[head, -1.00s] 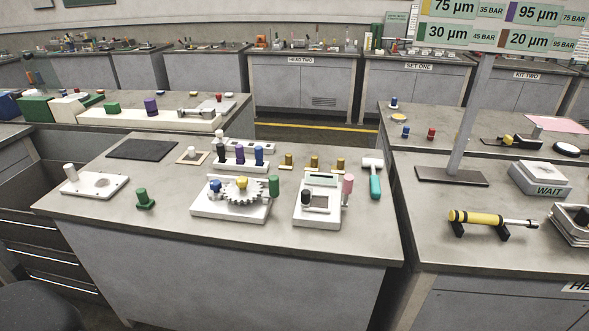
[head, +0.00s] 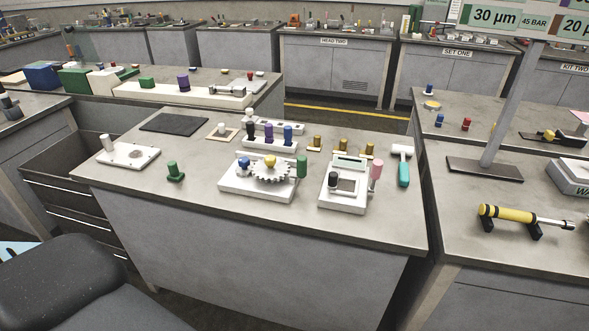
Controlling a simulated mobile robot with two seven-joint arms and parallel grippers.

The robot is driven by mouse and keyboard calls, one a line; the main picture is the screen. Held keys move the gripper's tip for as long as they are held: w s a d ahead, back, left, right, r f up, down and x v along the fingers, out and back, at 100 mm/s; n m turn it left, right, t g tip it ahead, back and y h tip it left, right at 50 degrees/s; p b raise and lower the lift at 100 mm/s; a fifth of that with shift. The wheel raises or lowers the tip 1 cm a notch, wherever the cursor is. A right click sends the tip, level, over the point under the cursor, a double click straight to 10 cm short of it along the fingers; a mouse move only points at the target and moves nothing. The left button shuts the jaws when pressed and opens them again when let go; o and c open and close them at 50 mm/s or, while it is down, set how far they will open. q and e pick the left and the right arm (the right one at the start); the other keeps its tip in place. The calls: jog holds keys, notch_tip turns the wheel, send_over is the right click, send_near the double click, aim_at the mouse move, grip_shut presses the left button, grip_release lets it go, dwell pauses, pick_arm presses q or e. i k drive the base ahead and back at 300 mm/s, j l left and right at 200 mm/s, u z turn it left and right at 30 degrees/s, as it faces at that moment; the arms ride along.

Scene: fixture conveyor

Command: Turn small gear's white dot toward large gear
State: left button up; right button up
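The gear fixture is a white base (head: 233,187) on the middle bench. On it a large grey toothed gear (head: 271,174) has a yellow knob (head: 269,160) at its centre. A blue knob (head: 244,163) stands on the left of the base, beside the large gear; the small gear seems to be under it, but it is too small to make out. No white dot can be made out. A green handle (head: 302,166) stands at the right side of the fixture. Neither of my grippers is in view.
Right of the fixture stand a white device with a screen (head: 345,187) and a teal hammer (head: 403,173). Left are a green peg (head: 175,171) and a white plate with a knob (head: 128,156). A dark chair (head: 75,285) stands at the front left, near open drawers.

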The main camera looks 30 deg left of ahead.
aim_at(244, 168)
jog(key=u, duration=1.3)
jog(key=i+l+z, duration=0.1)
jog(key=l, duration=0.2)
jog(key=i+l, duration=0.1)
jog(key=l, duration=0.15)
jog(key=z, duration=0.05)
